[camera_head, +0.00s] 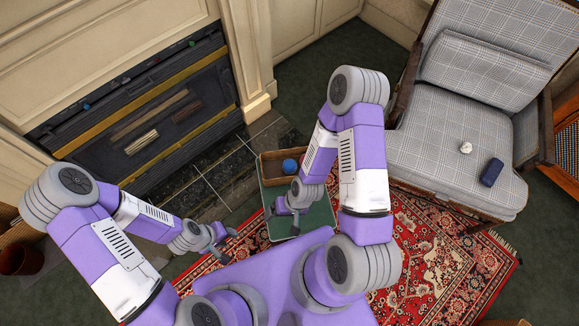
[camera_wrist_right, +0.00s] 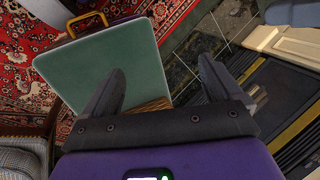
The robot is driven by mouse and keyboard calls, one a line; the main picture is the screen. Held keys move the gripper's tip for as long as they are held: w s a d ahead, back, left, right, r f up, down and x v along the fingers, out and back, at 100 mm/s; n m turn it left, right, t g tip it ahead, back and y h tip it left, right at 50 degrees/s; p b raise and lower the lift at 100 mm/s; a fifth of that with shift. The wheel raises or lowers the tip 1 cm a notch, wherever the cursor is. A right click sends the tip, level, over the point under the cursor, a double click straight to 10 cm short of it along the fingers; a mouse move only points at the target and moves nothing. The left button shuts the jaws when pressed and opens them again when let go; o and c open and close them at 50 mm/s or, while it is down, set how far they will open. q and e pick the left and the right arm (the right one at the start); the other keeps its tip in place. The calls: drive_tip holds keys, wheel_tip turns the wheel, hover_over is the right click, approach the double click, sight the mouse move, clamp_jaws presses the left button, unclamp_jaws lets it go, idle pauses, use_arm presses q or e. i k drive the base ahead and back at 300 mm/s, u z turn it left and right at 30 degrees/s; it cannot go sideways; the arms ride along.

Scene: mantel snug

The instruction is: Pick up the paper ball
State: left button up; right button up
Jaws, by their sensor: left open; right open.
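The paper ball (camera_head: 466,147), small, white and crumpled, lies on the grey plaid seat of the armchair (camera_head: 440,160) at the right of the head view. My right gripper (camera_head: 286,214) is open over the small green-topped table (camera_head: 305,222), well to the left of the chair. In the right wrist view the same gripper (camera_wrist_right: 160,85) has its fingers spread, with nothing between them, above the green top. My left gripper (camera_head: 222,238) is open and empty, further left near the hearth. The paper ball does not show in the wrist view.
A dark blue block-like object (camera_head: 492,172) lies beside the paper ball on the seat. A wooden tray (camera_head: 268,170) with a blue ball (camera_head: 290,166) stands at the table's far end. A red patterned rug (camera_head: 440,260) covers the floor before the chair; the fireplace (camera_head: 140,110) is at left.

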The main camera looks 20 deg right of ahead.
sight(466, 147)
drive_tip(key=u, duration=0.1)
drive_tip(key=k, duration=1.3)
drive_tip(key=z, duration=1.95)
drive_tip(key=i, duration=0.55)
drive_tip(key=z, duration=0.65)
drive_tip(key=i, duration=1.8)
drive_tip(key=u, duration=0.3)
